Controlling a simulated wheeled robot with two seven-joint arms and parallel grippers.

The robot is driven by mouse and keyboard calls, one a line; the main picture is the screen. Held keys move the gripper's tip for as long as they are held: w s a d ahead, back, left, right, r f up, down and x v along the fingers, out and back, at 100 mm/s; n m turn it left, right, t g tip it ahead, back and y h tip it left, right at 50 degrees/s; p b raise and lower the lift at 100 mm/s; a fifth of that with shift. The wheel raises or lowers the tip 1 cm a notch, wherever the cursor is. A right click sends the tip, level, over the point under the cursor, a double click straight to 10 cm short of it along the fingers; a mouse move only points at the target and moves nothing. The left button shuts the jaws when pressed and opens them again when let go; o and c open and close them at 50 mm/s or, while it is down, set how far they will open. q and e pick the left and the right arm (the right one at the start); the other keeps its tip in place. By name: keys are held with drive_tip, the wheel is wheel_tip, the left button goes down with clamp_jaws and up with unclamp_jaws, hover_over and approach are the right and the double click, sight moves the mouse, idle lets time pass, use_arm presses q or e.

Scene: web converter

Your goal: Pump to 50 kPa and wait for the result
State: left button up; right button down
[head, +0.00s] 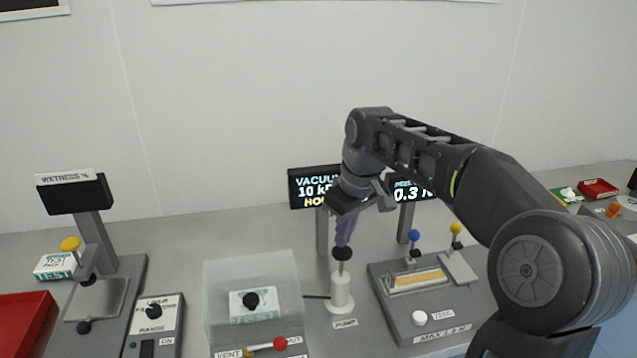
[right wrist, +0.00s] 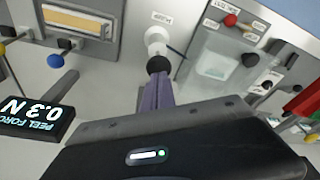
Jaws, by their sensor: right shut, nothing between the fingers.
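The pump (head: 342,294) is a white cylinder with a thin rod and a black ball knob (head: 342,254) on top. My right gripper (head: 344,238) is shut, its purple fingers pointing down with the tips at or just above the knob; in the right wrist view the fingertips (right wrist: 158,78) meet the black knob (right wrist: 158,64) in the picture. I cannot tell whether they touch. The vacuum display (head: 308,189) reads 10 kPa, with a yellow line below partly hidden by my arm. The clear chamber (head: 225,285) holds a white-and-teal pack (head: 238,306). My left gripper is not in view.
A red-knobbed vent lever (head: 268,346) is in front of the chamber. The peel tester (head: 397,310) stands right of the pump, with blue and yellow knobs; its display (head: 413,191) reads 0.3 N. The wetness station (head: 125,275) and range box (head: 155,325) are at left.

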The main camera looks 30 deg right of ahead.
sight(343, 251)
drive_tip(key=shift+f, duration=0.15)
idle(0.3)
drive_tip(key=shift+f+b, duration=1.8)
drive_tip(key=shift+f, duration=0.45)
drive_tip(key=shift+r, duration=0.1)
wheel_tip(343, 251, up, 5)
drive_tip(key=p, duration=0.4)
drive_tip(key=shift+f, duration=0.2)
